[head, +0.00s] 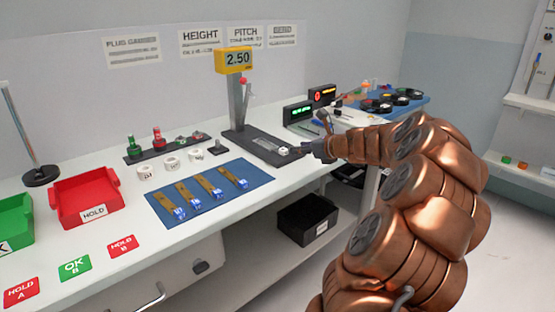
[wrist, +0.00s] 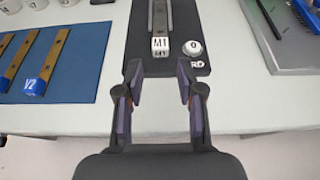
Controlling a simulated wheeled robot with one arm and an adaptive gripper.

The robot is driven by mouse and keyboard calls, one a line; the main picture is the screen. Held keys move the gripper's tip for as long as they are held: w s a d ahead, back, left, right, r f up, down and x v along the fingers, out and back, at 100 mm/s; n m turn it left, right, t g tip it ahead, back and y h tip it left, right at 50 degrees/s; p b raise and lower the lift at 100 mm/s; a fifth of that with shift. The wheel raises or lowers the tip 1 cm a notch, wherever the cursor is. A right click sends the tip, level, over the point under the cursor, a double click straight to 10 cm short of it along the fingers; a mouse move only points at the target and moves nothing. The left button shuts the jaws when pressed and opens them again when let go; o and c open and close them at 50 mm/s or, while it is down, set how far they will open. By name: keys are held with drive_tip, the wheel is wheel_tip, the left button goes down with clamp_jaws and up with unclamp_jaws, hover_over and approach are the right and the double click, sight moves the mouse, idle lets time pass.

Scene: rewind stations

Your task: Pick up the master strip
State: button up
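The master strip (wrist: 160,18) is a grey metal strip with a white end block marked M1. It lies on the dark base plate (wrist: 132,28) of the height gauge (head: 236,105). In the head view the strip (head: 265,144) lies flat on the plate, with its white end toward my gripper (head: 310,148). In the wrist view my gripper (wrist: 160,75) is open and empty. Its fingertips are just in front of the M1 block, one to each side, and do not touch it.
A blue mat (head: 210,205) with several brass strips lies to the left. A red bin (head: 85,200) stands further left. The table's front edge (wrist: 60,140) passes below my gripper.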

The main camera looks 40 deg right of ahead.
sight(285, 150)
drive_tip(key=shift+f+b+x, duration=0.2)
drive_tip(key=shift+b+x, duration=0.6)
drive_tip(key=shift+x, duration=3.05)
drive_tip(key=shift+s, duration=0.1)
clamp_jaws()
drive_tip(key=shift+r, duration=0.1)
